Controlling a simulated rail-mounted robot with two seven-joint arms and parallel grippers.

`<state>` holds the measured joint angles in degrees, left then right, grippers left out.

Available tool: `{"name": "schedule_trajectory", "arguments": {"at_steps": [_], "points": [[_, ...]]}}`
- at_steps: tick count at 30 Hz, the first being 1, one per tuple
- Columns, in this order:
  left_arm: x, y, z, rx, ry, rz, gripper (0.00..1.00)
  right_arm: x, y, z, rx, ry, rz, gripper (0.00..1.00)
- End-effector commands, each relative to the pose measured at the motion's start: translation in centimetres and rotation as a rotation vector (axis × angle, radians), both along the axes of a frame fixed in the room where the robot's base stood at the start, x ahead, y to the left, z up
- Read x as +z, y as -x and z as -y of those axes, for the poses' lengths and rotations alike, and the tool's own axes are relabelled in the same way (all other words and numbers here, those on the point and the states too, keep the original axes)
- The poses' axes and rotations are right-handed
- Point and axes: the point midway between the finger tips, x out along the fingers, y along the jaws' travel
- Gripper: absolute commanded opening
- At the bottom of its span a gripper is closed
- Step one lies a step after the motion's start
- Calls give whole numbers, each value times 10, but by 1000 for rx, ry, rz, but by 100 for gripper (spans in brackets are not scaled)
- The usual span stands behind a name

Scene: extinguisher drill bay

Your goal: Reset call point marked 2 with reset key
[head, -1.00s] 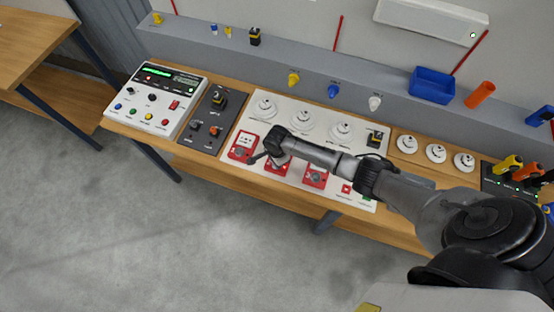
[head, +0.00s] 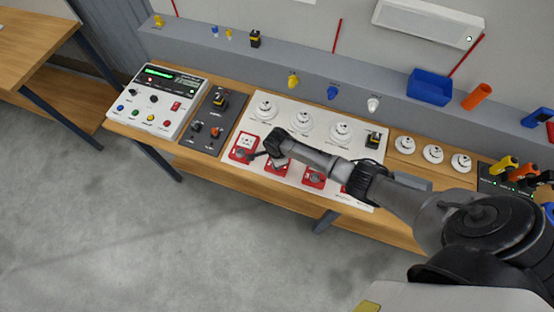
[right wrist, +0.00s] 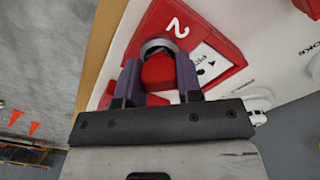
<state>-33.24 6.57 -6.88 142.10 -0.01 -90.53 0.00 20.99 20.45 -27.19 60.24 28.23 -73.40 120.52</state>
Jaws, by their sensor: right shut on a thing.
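The call point marked 2 (right wrist: 198,35) is a red unit with a white numeral, close in the right wrist view. In the head view it is the middle red unit (head: 277,167), partly covered by my right arm. My right gripper (right wrist: 159,72) is shut on a red piece, which I take to be the reset key (right wrist: 158,74). The key is against or just in front of a round silver part on the call point; its tip is hidden, so I cannot tell how deep it sits. In the head view my right gripper (head: 272,153) hides the key. My left gripper is not in view.
Red call points stand on either side, left (head: 243,148) and right (head: 314,177). White round detectors (head: 302,121) sit behind on the white board. A control panel (head: 158,98) is at the left. A blue bin (head: 430,87) and an orange cylinder (head: 478,96) stand on the back ledge.

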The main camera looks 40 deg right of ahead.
Motion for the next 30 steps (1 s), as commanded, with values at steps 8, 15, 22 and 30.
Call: {"name": "schedule_trajectory", "arguments": {"at_steps": [8,15,22,30], "points": [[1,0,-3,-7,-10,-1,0,0,0,0,-8,0,-1,11],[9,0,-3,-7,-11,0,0,1,0,-1,-77,-1,-2,11],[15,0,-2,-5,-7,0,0,1,0,0,-150,-1,-2,11],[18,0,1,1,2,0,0,0,0,0,-199,0,-1,11]]}}
